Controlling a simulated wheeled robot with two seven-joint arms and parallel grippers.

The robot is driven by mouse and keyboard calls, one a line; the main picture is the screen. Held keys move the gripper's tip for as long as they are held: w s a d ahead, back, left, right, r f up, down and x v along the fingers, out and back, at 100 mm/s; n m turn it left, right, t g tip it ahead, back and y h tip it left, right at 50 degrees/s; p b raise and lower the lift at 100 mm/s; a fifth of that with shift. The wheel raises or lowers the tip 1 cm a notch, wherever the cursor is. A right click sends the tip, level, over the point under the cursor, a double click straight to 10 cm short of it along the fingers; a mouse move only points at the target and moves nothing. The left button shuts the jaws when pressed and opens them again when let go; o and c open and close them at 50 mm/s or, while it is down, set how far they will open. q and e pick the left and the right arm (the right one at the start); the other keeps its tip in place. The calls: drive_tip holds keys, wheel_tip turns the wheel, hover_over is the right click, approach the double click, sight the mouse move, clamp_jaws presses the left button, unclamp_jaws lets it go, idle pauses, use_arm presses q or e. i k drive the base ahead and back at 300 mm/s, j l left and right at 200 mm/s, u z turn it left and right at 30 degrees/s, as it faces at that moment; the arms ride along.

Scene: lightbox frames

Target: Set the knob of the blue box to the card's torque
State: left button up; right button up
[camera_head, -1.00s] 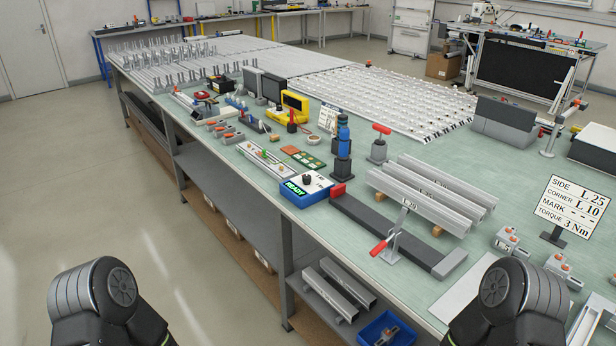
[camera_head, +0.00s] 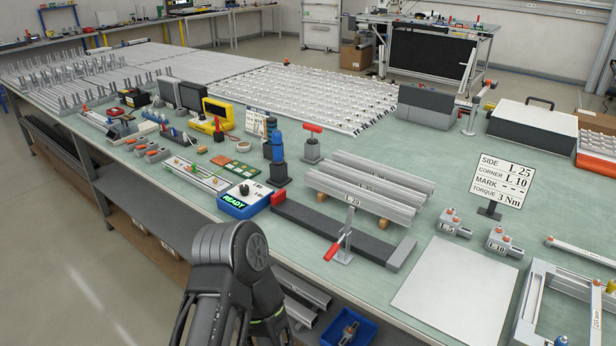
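The blue box (camera_head: 236,207) stands near the bench's front edge, left of the middle. Its white top carries a dark knob (camera_head: 244,189), and a green display on its front reads READY. The knob's setting is too small to read. The card (camera_head: 503,182) stands upright on the right and reads SIDE L 25, CORNER L 10, MARK - - -, TORQUE 3 Nm. One of my arms shows at the bottom, in front of the bench and just below the blue box. Neither gripper's fingers are visible.
A red-handled clamp (camera_head: 342,245) and a dark bar with a red end (camera_head: 330,232) lie right of the box. Aluminium profiles (camera_head: 365,195), blue-black tools (camera_head: 276,160) and a green board (camera_head: 236,168) surround it. A bare pale plate (camera_head: 450,290) lies front right.

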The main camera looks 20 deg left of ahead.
sight(244, 191)
drive_tip(key=j+z, duration=0.35)
drive_tip(key=j, duration=0.4)
drive_tip(key=j+z, duration=0.35)
drive_tip(key=j, duration=0.4)
drive_tip(key=k+j+z, duration=0.1)
drive_tip(key=j+z, duration=0.25)
drive_tip(key=j, duration=0.35)
drive_tip(key=k+j, duration=0.1)
drive_tip(key=j, duration=0.6)
drive_tip(key=k+j, duration=0.15)
drive_tip(key=j, duration=0.25)
